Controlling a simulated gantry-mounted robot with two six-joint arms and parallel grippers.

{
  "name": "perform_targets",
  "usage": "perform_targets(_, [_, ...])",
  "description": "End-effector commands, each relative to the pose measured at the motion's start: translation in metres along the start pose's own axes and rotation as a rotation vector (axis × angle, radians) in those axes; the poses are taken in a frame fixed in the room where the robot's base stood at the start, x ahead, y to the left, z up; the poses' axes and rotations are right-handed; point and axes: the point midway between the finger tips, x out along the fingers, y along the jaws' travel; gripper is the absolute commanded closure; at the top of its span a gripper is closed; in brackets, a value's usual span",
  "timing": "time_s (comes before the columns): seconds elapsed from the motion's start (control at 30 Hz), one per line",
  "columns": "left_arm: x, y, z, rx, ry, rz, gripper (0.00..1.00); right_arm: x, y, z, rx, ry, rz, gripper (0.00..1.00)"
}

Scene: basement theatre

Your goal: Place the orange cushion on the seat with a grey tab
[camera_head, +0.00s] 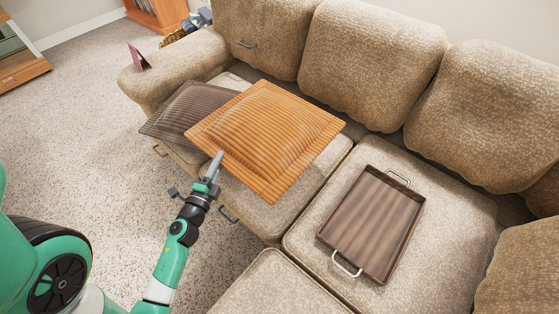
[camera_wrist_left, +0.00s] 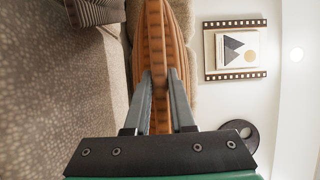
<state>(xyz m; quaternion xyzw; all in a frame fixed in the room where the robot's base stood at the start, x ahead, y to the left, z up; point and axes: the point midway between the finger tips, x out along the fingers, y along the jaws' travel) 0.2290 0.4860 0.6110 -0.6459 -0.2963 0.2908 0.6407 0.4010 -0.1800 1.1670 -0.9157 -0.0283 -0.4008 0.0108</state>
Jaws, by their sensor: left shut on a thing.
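The orange ribbed cushion (camera_head: 268,130) is held tilted over the left part of the beige sofa, and its edge shows in the left wrist view (camera_wrist_left: 178,45). My left gripper (camera_head: 215,163) is shut on its near edge, with a finger on each side in the wrist view (camera_wrist_left: 158,85). The sofa's left seat (camera_head: 270,212) is partly hidden under the cushion. I cannot tell whether the cushion touches the seat. My right gripper is not in view.
A dark grey-brown ribbed cushion (camera_head: 185,108) lies at the sofa's left end, partly behind the orange one. A wooden tray (camera_head: 376,220) with metal handles lies on the seat to the right. A small dark card (camera_head: 138,57) stands on the armrest. Carpet is clear in front.

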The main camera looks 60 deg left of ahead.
Motion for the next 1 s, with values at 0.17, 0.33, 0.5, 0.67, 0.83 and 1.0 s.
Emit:
perform_targets(0.17, [0.005, 0.002, -0.005, -0.001, 0.004, -0.004, 1.0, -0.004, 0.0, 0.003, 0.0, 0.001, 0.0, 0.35])
perform_targets(0.33, [0.026, 0.022, -0.036, -0.002, 0.014, -0.007, 1.0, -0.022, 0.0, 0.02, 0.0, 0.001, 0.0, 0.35])
perform_targets(0.5, [0.055, 0.043, -0.073, -0.002, 0.009, -0.007, 1.0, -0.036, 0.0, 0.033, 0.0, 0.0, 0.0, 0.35])
perform_targets(0.67, [0.072, 0.079, -0.093, -0.001, 0.003, -0.005, 1.0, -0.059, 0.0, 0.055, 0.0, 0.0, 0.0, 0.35])
perform_targets(0.83, [0.081, 0.09, -0.103, -0.002, 0.001, -0.004, 1.0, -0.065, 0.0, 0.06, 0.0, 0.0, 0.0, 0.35])
perform_targets(1.0, [0.082, 0.092, -0.105, -0.003, 0.001, -0.004, 1.0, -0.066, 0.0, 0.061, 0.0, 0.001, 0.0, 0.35])
